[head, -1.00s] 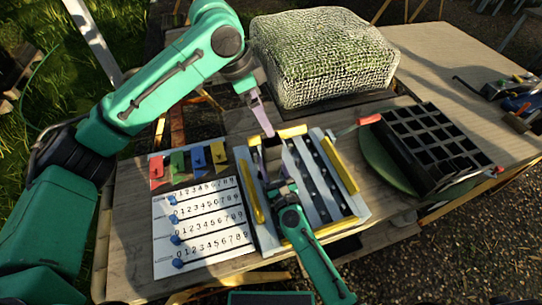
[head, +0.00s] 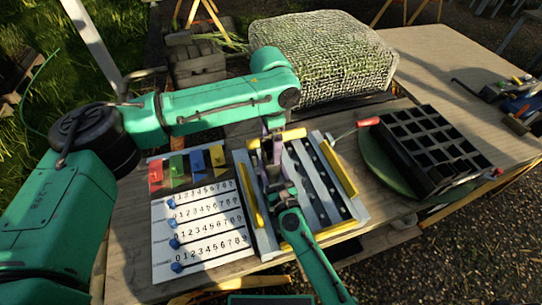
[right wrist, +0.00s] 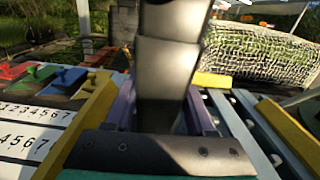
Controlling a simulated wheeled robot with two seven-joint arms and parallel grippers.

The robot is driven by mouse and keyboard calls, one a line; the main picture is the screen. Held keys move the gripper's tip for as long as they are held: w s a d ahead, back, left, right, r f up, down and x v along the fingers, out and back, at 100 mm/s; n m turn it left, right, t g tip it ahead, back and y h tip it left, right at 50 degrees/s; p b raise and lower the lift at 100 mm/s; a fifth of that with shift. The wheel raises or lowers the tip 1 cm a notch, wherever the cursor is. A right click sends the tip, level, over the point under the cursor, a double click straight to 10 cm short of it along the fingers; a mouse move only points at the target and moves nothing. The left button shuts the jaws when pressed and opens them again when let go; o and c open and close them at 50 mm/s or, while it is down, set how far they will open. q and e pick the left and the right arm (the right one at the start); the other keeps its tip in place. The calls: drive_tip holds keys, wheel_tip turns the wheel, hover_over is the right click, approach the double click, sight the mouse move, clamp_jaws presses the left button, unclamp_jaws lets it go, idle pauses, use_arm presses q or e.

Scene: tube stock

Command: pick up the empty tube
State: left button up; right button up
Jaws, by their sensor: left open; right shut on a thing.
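A tray (head: 357,209) with yellow end pieces holds long grey tubes (head: 312,178) side by side, some with dark contents. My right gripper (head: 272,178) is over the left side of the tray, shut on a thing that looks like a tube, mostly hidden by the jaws. In the right wrist view my purple fingers (right wrist: 165,115) stand either side of a dark grey form; I cannot tell where tube ends and my left arm begins. My left gripper (head: 268,148) is open, pointing down over the tray's back left end, just beyond the right gripper.
A white number board (head: 200,262) with blue sliders and coloured tabs lies left of the tray. A black compartment rack (head: 440,180) stands on a green disc to the right, a red-handled tool (head: 367,122) beside it. A woven block (head: 325,60) stands behind.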

use_arm(q)
clamp_jaws()
wheel_tip(320, 180, up, 10)
use_arm(e)
drive_tip(key=o, duration=1.4)
drive_tip(key=shift+s, duration=0.1)
